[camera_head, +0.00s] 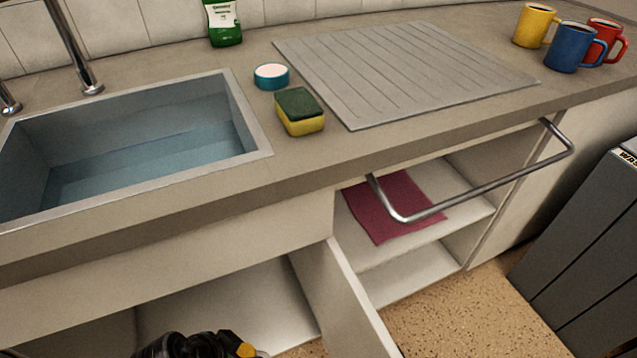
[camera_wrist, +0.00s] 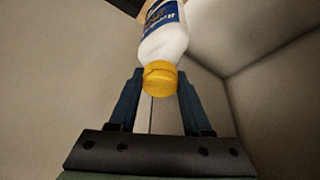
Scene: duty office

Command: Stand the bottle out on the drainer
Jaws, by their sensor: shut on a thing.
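The bottle (camera_wrist: 164,42) is white with a blue label and a yellow cap, seen in the wrist view. My gripper (camera_wrist: 158,78) is shut on it near the cap end, one dark finger on each side. The bottle's far end runs out of the top of the wrist view. In the head view, a dark part of my arm shows at the bottom edge, in front of the open cupboard under the sink; the bottle cannot be made out clearly there. The drainer (camera_head: 400,70) is a grey ribbed board on the counter, right of the sink, with nothing on it.
A sponge (camera_head: 299,112) and a round teal-and-white tub (camera_head: 271,76) lie between the sink (camera_head: 130,140) and drainer. A green bottle (camera_head: 222,22) stands behind. Several mugs (camera_head: 575,47) stand right. A metal rail (camera_head: 490,185) juts out; a cupboard door (camera_head: 350,300) stands open.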

